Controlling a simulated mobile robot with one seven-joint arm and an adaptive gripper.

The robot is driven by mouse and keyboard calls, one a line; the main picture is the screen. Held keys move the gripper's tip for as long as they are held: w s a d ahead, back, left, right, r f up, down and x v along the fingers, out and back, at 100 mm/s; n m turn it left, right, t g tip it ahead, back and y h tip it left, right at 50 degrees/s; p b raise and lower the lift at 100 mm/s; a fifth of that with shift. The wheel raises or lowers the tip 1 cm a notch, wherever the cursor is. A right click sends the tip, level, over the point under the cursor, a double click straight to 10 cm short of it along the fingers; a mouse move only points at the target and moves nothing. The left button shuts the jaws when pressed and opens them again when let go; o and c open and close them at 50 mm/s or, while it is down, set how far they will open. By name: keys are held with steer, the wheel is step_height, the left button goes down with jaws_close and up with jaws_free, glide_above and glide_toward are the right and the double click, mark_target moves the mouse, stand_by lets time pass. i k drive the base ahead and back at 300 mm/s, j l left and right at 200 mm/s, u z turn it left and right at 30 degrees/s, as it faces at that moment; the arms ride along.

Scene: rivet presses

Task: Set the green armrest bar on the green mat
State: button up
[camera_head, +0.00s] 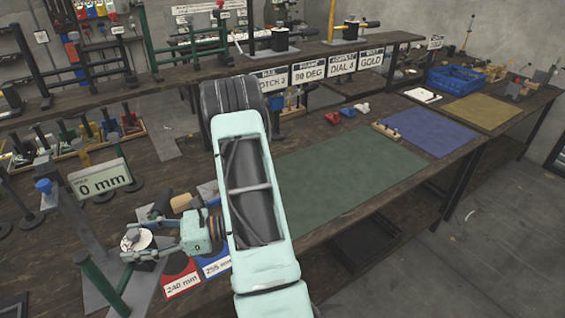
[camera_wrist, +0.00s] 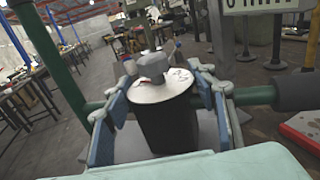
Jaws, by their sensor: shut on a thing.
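The green armrest bar shows in the wrist view as a green rod (camera_wrist: 255,96) with a dark grip at its right end, seemingly joined to a black round hub (camera_wrist: 165,125) with a white top and grey knob. A thick green post stands at the left. My gripper (camera_wrist: 160,100) has its blue-padded fingers shut on the hub, one on each side. In the head view my gripper (camera_head: 130,248) is low at the left, around the white-topped hub (camera_head: 137,239). I cannot tell if the hub is clear of its support. The green mat (camera_head: 345,170) lies bare to the right, partly hidden by my arm.
A "0 mm" sign (camera_head: 101,180) and a blue-topped post (camera_head: 45,187) stand close to my gripper. Red and blue cards lie beside it. Blue (camera_head: 430,130) and yellow (camera_head: 485,108) mats lie farther right. Small red parts (camera_head: 332,118) sit behind the green mat.

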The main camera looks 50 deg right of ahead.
mark_target(317, 178)
steer(key=l, duration=1.7)
